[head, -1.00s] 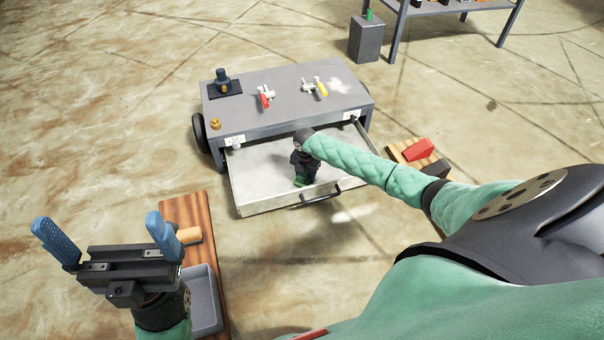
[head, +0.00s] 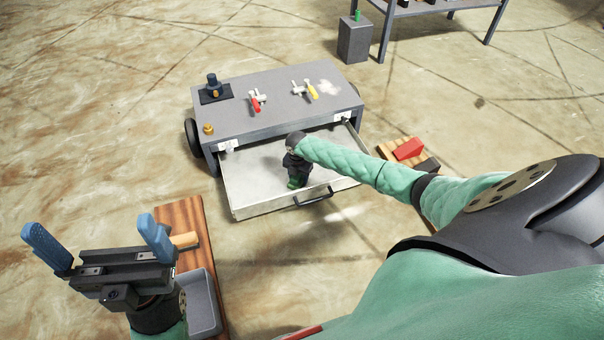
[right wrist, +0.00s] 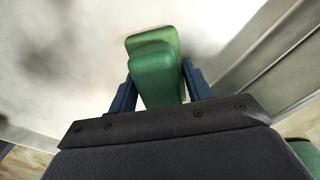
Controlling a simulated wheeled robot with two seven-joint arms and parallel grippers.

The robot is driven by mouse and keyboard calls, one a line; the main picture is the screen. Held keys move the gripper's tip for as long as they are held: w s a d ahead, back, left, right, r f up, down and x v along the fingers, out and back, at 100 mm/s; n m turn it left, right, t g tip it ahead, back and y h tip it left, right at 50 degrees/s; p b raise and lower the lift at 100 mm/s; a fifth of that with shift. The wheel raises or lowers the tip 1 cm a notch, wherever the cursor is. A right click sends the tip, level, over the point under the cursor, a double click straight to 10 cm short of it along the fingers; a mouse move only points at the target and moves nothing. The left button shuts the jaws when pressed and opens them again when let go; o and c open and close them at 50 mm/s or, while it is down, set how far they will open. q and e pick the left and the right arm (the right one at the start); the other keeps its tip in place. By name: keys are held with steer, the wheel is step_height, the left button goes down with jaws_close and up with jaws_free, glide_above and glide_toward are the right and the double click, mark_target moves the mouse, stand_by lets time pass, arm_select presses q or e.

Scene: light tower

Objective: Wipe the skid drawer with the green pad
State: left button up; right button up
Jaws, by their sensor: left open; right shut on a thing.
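The skid drawer (head: 252,195) is pulled out from the front of the grey skid and looks pale inside. My right gripper (head: 298,182) reaches down into the drawer near its front wall, beside the handle. It is shut on the green pad (right wrist: 155,65), which sits between both blue fingers in the right wrist view. The pad also shows at the gripper's tip in the head view (head: 293,184). Whether the pad touches the drawer floor I cannot tell. Dark smudges show on the pale drawer surface (right wrist: 60,60) in the right wrist view. My left gripper (head: 98,248) is open and empty at lower left, away from the drawer.
The skid top (head: 270,108) carries a red-handled valve (head: 256,101), a yellow-handled valve (head: 306,90), a dark fitting (head: 213,88) and a pale smear. A wooden board with a grey tray (head: 203,300) lies at lower left. A red block (head: 408,149) lies on a board at right.

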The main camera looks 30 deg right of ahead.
steer(key=shift+w+a, duration=0.2)
steer(key=shift+a, duration=0.6)
steer(key=shift+p, duration=0.5)
steer(key=shift+s+d+p, duration=0.25)
steer(key=shift+d+p, duration=0.05)
steer(key=shift+d, duration=0.6)
steer(key=shift+s+d+p, duration=0.2)
steer(key=shift+d+p, duration=0.05)
steer(key=shift+d, duration=0.65)
steer(key=shift+r+p, duration=2.65)
steer(key=shift+r, duration=0.35)
steer(key=shift+w, duration=0.1)
steer(key=shift+r+p, duration=1.4)
steer(key=shift+r, duration=0.15)
